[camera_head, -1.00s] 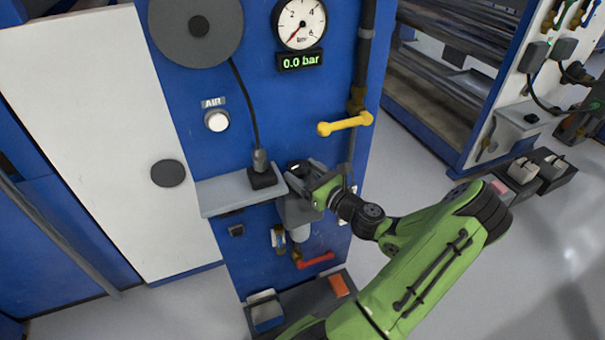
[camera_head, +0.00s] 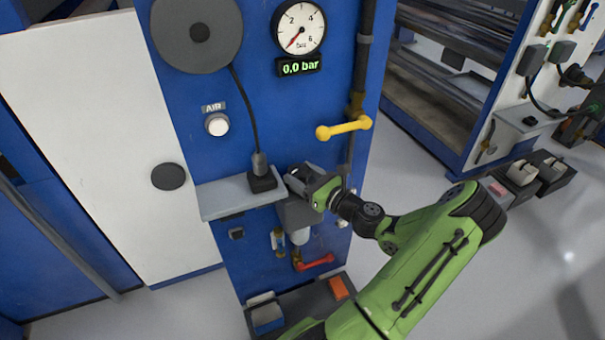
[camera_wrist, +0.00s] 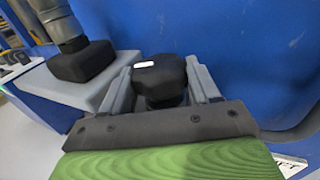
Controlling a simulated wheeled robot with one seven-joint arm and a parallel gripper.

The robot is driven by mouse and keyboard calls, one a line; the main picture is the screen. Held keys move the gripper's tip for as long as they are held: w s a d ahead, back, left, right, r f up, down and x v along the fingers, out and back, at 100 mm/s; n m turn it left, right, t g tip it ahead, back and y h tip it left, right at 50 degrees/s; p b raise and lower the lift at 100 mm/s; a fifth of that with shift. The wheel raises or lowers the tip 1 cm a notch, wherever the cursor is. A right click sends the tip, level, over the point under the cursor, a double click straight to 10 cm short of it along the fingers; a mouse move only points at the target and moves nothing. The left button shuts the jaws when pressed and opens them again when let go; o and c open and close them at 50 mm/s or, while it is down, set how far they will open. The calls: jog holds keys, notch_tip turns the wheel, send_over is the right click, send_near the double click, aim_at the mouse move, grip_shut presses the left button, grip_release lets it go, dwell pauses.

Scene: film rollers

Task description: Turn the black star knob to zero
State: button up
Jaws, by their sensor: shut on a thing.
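The black star knob (camera_wrist: 160,78) sits between the two grey fingers of my gripper (camera_wrist: 163,82) in the wrist view. It carries a white mark on its top near the left. My gripper (camera_head: 297,178) is shut on the knob, and in the head view its fingers and body hide the knob. The round gauge (camera_head: 299,28) above has its needle at the low end of the scale. The display (camera_head: 299,67) below it reads 0.0 bar in green.
A grey shelf (camera_head: 228,198) with a black corded block (camera_head: 262,181) is close left of my gripper. A yellow lever (camera_head: 344,128) sticks out above it, and a red lever (camera_head: 315,263) is below.

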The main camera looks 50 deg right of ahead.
jog(key=n+y+p, duration=0.2)
jog(key=y, duration=0.1)
jog(key=shift+d+r+y, duration=0.2)
jog(key=shift+y, duration=0.1)
jog(key=n+y, duration=0.1)
jog(key=y, duration=0.1)
jog(key=n+y+p, duration=0.1)
jog(key=y, duration=0.1)
jog(key=shift+d+f+n, duration=0.15)
jog(key=shift+d+n, duration=0.05)
jog(key=shift+n, duration=0.2)
jog(key=n+g+y+b, duration=0.1)
jog(key=n+y, duration=0.1)
jog(key=y, duration=0.1)
jog(key=n+g+y+b, duration=0.1)
jog(key=n+g+y, duration=0.1)
jog(key=y, duration=0.1)
jog(key=shift+w+d+f, duration=0.15)
jog(key=shift+d+f, duration=0.05)
jog(key=shift+w+d+r+n+g+y+b, duration=0.1)
jog(key=shift+n+g+y+b, duration=0.8)
jog(key=shift+n+g+y, duration=0.7)
jog(key=shift+g, duration=0.3)
jog(key=o, duration=0.8)
